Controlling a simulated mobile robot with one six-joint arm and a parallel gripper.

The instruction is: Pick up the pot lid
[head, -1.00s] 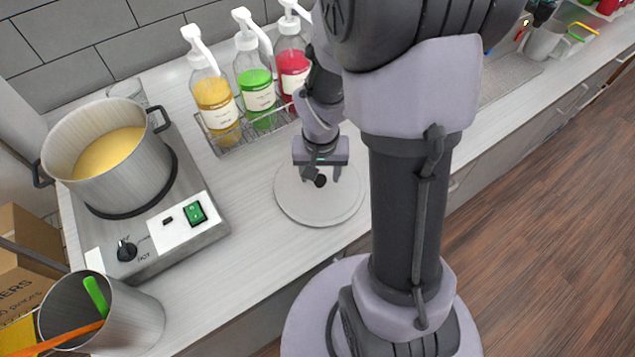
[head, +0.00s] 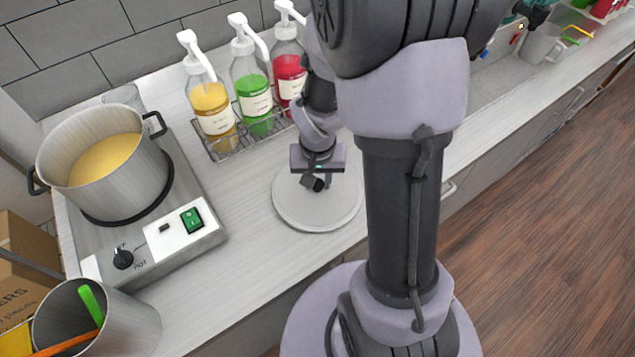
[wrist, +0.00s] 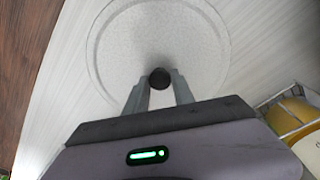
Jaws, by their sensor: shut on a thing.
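The pot lid (head: 292,210) is a round, pale grey disc with a dark knob, lying on the light counter right of the hot plate. It also shows in the wrist view (wrist: 195,45), where its black knob (wrist: 160,79) sits between my fingertips. My gripper (head: 317,183) is over the lid, shut on the knob; the fingers also show in the wrist view (wrist: 160,85). In the head view I cannot tell whether the lid touches the counter or is slightly off it.
An open pot (head: 125,172) of yellow liquid stands on the hot plate (head: 205,240) at left. Several pump bottles stand in a wire rack (head: 225,150) behind the lid. A metal cup (head: 130,325) with utensils is at front left. The counter between hot plate and lid is clear.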

